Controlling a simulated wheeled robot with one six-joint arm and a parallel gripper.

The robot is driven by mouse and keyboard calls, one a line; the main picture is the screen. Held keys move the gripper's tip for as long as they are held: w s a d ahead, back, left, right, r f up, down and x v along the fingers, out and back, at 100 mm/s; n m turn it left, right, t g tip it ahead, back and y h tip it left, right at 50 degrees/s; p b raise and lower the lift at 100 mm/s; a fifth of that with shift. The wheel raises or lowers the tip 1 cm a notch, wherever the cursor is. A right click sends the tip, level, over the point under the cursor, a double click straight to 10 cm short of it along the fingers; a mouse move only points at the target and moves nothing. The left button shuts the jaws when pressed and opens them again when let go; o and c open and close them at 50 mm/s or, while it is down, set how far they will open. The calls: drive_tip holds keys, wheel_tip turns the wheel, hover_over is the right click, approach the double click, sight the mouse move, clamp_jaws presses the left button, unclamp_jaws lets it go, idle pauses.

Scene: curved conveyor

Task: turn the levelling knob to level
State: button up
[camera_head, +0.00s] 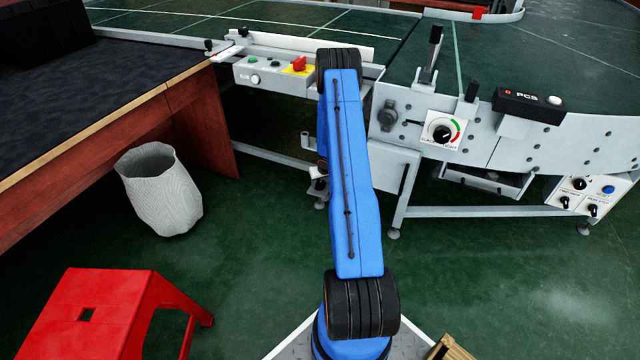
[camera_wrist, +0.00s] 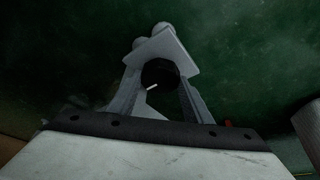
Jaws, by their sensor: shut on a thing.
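The levelling knob (camera_wrist: 160,70) is black and round, with a white pointer line near its lower edge, in the wrist view. It sits against a pale grey plate (camera_wrist: 172,50) with rounded grey parts beyond it. My gripper (camera_wrist: 158,84) has one finger on each side of the knob and is shut on it. The pointer line slants up to the right; no level mark can be made out. In the head view my blue arm hides most of my gripper and the knob, beside the conveyor's lower frame.
The grey curved conveyor (camera_head: 480,150) carries a dial panel (camera_head: 444,132), a PCS box (camera_head: 528,103) and a lower control box (camera_head: 582,195). A red-switch panel (camera_head: 275,75) is left of my arm. A white bin (camera_head: 160,190) and red stool (camera_head: 110,305) stand left. Green floor is clear right.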

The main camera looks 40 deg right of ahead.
drive_tip(key=o, duration=1.1)
drive_tip(key=shift+c, duration=0.2)
drive_tip(key=v, duration=1.7)
drive_tip(key=shift+r, duration=0.2)
